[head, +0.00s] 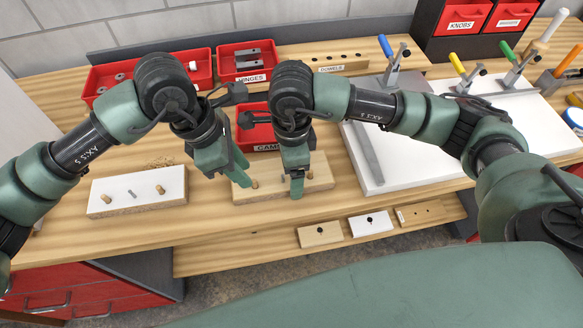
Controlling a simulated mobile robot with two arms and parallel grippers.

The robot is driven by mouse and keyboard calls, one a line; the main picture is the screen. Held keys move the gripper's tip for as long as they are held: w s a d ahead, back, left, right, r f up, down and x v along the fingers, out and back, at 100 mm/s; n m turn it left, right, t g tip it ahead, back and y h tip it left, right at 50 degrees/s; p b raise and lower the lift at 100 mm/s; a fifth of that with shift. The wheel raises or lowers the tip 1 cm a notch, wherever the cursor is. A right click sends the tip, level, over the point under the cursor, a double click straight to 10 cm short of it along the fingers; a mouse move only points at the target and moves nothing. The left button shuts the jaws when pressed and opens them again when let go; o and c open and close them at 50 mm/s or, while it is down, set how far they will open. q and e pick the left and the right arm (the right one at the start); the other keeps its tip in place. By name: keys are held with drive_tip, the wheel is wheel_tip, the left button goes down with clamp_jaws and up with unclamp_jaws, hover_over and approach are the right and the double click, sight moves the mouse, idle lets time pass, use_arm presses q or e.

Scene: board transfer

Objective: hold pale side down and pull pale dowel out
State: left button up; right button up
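The pale wood board (279,190) lies on the bench in front of me, with a light top. One pale dowel (254,183) stands near its left end and another (308,175) near its right side. My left gripper (231,174) is over the board's left end, just left of the left dowel. Its fingers look apart, with nothing seen between them. My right gripper (296,191) points down over the board's middle, left of the right dowel. Its fingers overlap in this view, so their gap and any contact with the board are hidden.
A white-topped board (118,190) with two dowels and a metal pin lies at left. Red bins (248,62) and a dowel strip (322,58) stand behind. A white panel (400,160) with clamps is at right. Small sample boards (320,235) lie on the lower front ledge.

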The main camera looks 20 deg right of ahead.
sight(255, 186)
use_arm(q)
drive_tip(key=shift+x, duration=2.2)
drive_tip(key=shift+c, duration=0.4)
clamp_jaws()
